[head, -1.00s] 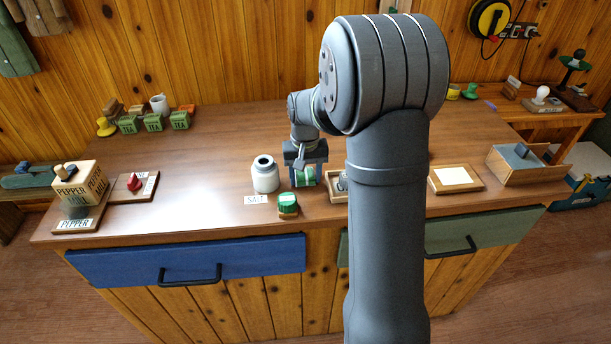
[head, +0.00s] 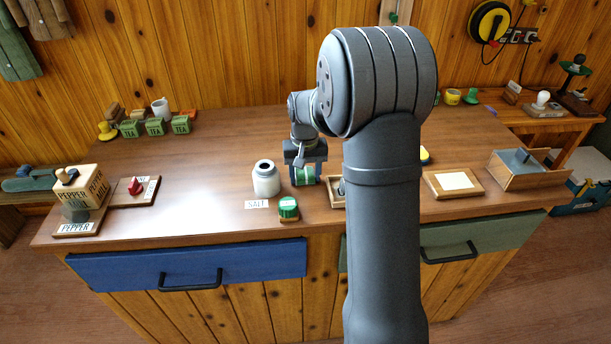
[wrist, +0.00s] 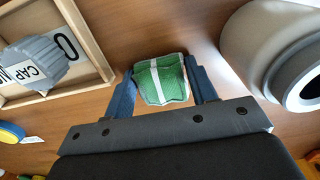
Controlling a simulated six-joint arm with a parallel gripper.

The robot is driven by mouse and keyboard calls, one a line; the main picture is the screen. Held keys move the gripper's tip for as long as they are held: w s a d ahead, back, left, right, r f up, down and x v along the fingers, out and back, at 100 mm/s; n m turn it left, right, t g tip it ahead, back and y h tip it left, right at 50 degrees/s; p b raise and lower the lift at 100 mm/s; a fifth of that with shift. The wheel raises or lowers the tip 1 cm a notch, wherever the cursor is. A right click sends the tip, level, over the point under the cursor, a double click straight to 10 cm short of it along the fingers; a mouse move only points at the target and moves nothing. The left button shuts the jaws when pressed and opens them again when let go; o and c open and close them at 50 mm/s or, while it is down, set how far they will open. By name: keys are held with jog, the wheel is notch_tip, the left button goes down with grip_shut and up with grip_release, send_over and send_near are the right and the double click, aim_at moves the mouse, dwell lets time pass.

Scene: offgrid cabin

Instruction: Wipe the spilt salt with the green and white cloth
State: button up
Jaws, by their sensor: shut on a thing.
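The green and white cloth (wrist: 163,78) is a small folded bundle between the two fingers of my gripper (wrist: 160,88) in the wrist view. In the head view my gripper (head: 305,170) is shut on the cloth (head: 305,177), low over the counter, just right of a white jar (head: 265,179). I cannot tell whether the cloth touches the counter. A SALT label (head: 257,204) lies in front of the jar. I cannot make out salt grains; a pale bright patch on the counter left of the jar may be glare.
A green-topped block (head: 288,208) stands in front of my gripper. A wooden tray (wrist: 90,77) with a grey cap is close by on the left in the wrist view. The pepper box (head: 82,187) is at the far left. The counter's left middle (head: 200,150) is clear.

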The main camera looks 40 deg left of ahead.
jog(key=shift+w+a, duration=0.3)
jog(key=shift+w+a, duration=0.6)
jog(key=shift+w+a, duration=0.1)
jog(key=shift+w+a, duration=0.5)
jog(key=shift+r, duration=0.1)
jog(key=shift+r, duration=2.4)
